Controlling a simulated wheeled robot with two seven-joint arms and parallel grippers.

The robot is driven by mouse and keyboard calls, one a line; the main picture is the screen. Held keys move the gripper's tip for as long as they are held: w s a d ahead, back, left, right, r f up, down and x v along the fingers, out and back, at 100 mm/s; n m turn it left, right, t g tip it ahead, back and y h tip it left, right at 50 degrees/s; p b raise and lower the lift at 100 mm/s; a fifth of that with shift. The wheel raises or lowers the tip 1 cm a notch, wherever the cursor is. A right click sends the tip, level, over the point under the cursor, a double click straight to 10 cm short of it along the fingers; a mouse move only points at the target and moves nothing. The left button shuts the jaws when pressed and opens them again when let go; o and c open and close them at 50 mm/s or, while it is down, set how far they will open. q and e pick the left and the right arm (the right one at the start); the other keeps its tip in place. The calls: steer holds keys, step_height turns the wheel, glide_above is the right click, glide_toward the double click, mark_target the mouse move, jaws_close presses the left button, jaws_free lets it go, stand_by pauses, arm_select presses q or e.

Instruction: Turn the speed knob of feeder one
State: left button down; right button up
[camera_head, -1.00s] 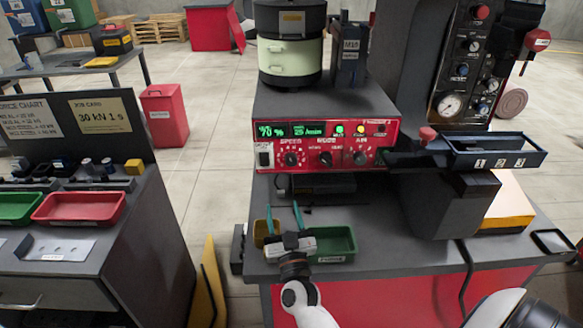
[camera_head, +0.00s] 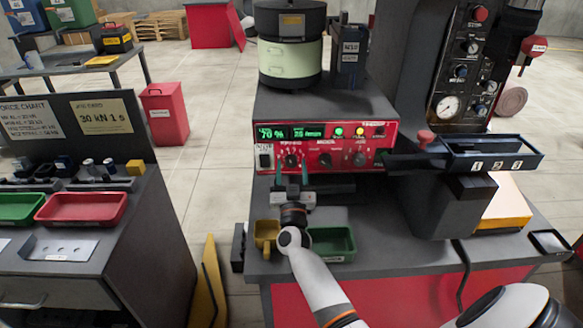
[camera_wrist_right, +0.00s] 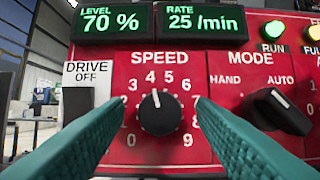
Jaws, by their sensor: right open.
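The speed knob (camera_wrist_right: 160,113) is a black round dial on the red front panel of feeder one (camera_head: 325,148). Its white pointer line faces up, between 4 and 5 on the scale. In the wrist view my right gripper (camera_wrist_right: 160,101) is open, with one teal finger to each side of the knob and a gap on both sides. In the head view the right gripper (camera_head: 292,172) is in front of the panel's left part. I cannot tell whether the fingertips reach past the knob's face. My left gripper is not in view.
A mode knob (camera_wrist_right: 275,111) sits right of the speed knob, a drive switch (camera_wrist_right: 79,102) to the left. The level display (camera_wrist_right: 108,22) reads 70 %. Below the panel stand a yellow bin (camera_head: 266,231) and a green bin (camera_head: 345,244). A three-slot tray (camera_head: 490,153) is on the right.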

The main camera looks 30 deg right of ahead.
steer(key=shift+w+d+r, duration=0.1)
steer(key=shift+w, duration=0.05)
steer(key=c, duration=1)
steer(key=shift+o, duration=0.2)
steer(key=shift+m, duration=0.4)
steer(key=shift+m+g+h, duration=0.75)
steer(key=shift+m+g, duration=0.05)
steer(key=shift+m, duration=1.1)
steer(key=shift+m+g+h, duration=0.75)
steer(key=shift+m+g, duration=0.05)
steer(key=shift+m, duration=1.1)
steer(key=o, duration=1)
steer(key=shift+c, duration=0.2)
